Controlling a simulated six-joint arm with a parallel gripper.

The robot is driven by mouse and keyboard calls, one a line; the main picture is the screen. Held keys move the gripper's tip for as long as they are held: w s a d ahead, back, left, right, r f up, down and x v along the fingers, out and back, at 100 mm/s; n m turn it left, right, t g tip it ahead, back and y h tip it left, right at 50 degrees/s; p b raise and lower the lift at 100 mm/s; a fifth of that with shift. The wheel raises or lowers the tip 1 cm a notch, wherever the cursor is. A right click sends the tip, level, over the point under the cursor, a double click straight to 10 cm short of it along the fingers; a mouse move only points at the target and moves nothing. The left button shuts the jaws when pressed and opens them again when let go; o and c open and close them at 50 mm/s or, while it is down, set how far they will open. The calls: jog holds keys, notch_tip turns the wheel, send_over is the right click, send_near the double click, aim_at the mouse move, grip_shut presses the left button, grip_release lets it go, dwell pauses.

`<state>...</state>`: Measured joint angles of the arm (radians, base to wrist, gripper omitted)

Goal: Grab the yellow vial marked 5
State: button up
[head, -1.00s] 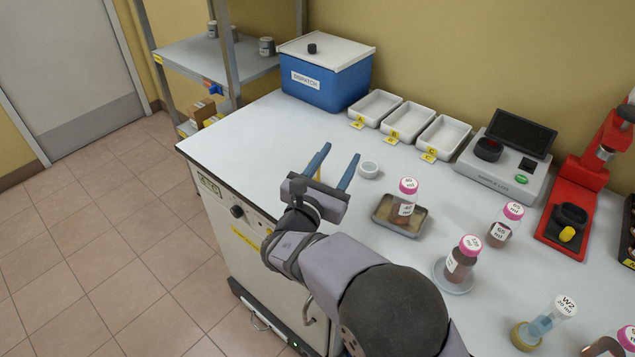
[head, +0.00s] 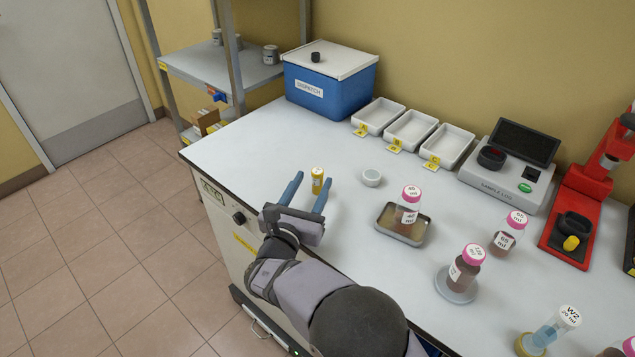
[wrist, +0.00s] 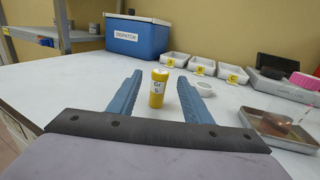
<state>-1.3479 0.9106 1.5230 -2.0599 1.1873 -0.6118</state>
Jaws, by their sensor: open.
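The yellow vial (head: 317,181) stands upright on the white bench, left of a small white round dish (head: 371,177). In the wrist view the vial (wrist: 158,92) carries a white label that seems to read "Gr 5". My gripper (head: 308,184) is open and empty, with two blue fingers.
A metal tray with a pink-capped bottle (head: 403,226) stands to the right, with more pink-capped bottles beyond. White trays (head: 378,117) marked A, B, C and the blue dispatch box (head: 329,86) are at the back. The bench left of the vial (head: 240,150) is clear.

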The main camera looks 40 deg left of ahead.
aim_at(316, 177)
jog(key=shift+p+x, duration=0.6)
jog(key=shift+x, duration=1.65)
jog(key=c, duration=1.1)
